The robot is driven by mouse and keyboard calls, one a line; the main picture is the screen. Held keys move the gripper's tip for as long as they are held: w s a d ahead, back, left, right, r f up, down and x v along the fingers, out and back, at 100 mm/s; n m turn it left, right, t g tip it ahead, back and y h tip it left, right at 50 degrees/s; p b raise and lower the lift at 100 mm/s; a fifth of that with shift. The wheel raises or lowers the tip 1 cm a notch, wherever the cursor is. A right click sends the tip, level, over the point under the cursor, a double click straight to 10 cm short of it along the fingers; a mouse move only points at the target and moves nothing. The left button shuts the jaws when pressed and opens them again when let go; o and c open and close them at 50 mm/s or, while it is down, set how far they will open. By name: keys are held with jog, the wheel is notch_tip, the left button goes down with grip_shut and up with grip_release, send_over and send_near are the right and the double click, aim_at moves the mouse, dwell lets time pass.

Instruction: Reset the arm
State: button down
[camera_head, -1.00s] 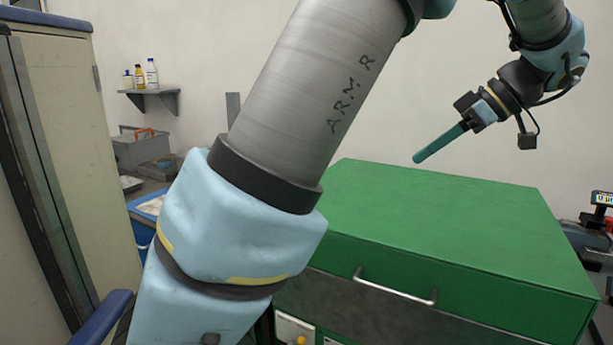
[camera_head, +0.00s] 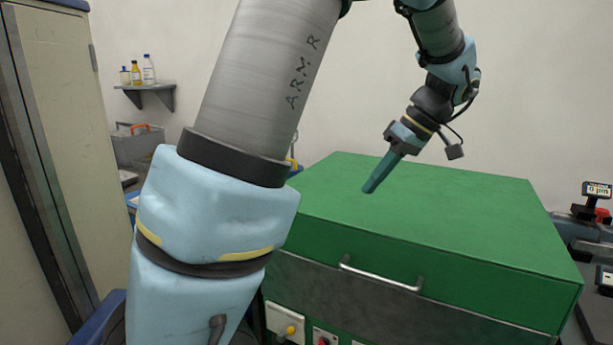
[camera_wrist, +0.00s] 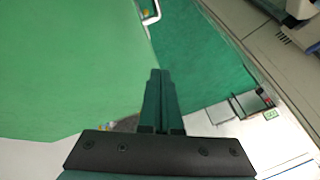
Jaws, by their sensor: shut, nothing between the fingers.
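My gripper (camera_head: 370,189) hangs above the green machine cover (camera_head: 430,215) in the head view, with its teal fingers pointing down and to the left. The fingers are together and hold nothing. In the wrist view my gripper (camera_wrist: 159,75) shows its two fingers side by side with the green cover (camera_wrist: 65,70) beyond them. A gap between the fingertips and the cover is likely, but its size is hard to judge. My large forearm and elbow fill the left middle of the head view and hide part of the cover's left side.
A metal handle (camera_head: 380,275) runs along the cover's front. A beige cabinet (camera_head: 60,130) stands at the left. A wall shelf (camera_head: 148,90) holds several bottles. A dark device with a small display (camera_head: 597,190) stands at the right. Open air surrounds my gripper above the cover.

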jog(key=s+a+f+m+h+b, duration=0.3)
jog(key=a+f+m, duration=0.1)
jog(key=a+f, duration=0.6)
jog(key=s+a+f+m+h+b, duration=0.3)
jog(key=a+f+m+b, duration=0.1)
jog(key=a+f, duration=0.6)
jog(key=shift+m, duration=0.3)
